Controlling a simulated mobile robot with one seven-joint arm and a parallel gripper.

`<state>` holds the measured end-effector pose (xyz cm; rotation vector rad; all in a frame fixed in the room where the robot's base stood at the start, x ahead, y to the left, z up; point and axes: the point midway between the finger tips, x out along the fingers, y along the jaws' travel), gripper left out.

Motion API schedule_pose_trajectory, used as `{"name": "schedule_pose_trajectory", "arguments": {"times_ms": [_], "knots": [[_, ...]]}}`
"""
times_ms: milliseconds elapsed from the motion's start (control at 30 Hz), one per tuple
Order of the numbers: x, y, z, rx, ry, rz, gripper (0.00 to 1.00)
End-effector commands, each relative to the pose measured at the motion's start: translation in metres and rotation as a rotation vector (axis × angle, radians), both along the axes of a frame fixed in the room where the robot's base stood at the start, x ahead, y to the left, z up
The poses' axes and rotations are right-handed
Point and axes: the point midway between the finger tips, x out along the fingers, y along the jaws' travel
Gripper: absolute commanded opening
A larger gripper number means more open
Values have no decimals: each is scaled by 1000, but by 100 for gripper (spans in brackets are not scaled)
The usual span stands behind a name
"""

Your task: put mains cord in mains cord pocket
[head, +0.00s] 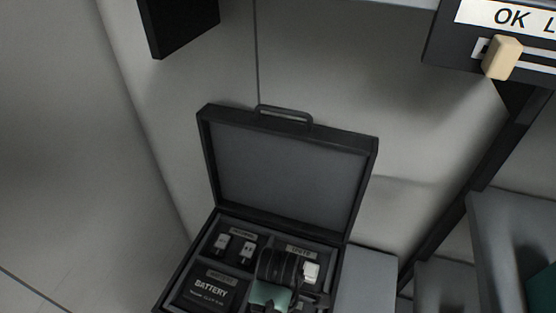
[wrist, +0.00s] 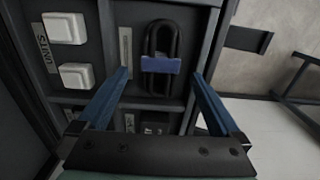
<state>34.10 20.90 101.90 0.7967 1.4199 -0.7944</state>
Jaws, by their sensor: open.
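The mains cord, a black looped bundle with a blue band (wrist: 160,65), is in the wrist view. It lies at a dark pocket (wrist: 187,40) beside a pale label strip (wrist: 125,48) that I cannot read. My gripper (wrist: 161,74) is open, with a blue finger on each side of the band and a visible gap to both. I cannot tell whether the bundle rests on the pocket floor. In the head view my gripper is over the right side of the open case (head: 207,160); its fingertips and the bundle are hidden there.
Two white blocks (wrist: 66,28) sit in the neighbouring pocket marked UNITS. In the head view, a battery (head: 212,290) and small pale plugs (head: 222,244) fill the left pockets. The lid (head: 290,165) stands raised behind. A grey surface (head: 364,285) is beside the case at right.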

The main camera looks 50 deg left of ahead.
Motion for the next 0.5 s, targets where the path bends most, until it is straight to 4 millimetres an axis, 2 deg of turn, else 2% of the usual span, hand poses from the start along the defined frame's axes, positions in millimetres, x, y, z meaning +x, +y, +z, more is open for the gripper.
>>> {"name": "schedule_pose_trajectory", "arguments": {"times_ms": [100,200,333,500], "knots": [[1,1,26,3,-4,-1,100],[1,1,44,3,-3,0,100],[1,0,59,1,-2,0,100],[0,0,66,-1,1,1,100]]}}
